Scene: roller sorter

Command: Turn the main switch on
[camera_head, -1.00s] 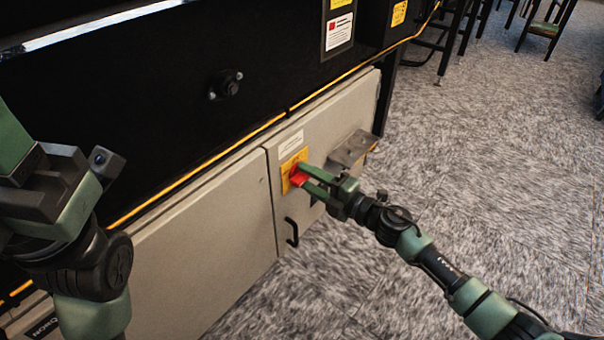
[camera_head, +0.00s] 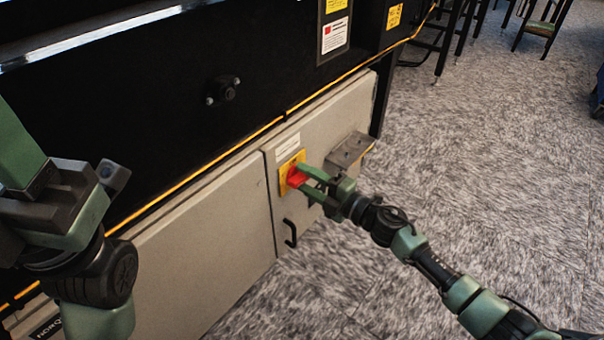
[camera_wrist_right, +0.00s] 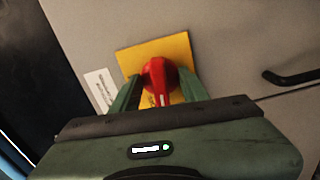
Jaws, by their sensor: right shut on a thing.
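The main switch is a red rotary handle (camera_head: 297,177) on a yellow plate (camera_head: 285,170), set in the grey cabinet door. My right gripper (camera_head: 309,182) is shut on the red handle, one finger on either side of it. In the right wrist view, the red handle (camera_wrist_right: 160,80) sits between the two green fingers (camera_wrist_right: 158,92), in front of the yellow plate (camera_wrist_right: 180,50). My left gripper (camera_head: 75,190) is at the left edge of the head view, away from the switch; its fingertips do not show clearly.
A black door handle (camera_head: 290,232) is below the switch. A yellow cable (camera_head: 240,143) runs along the top of the cabinet (camera_head: 200,235). The carpeted floor (camera_head: 480,180) at right is open.

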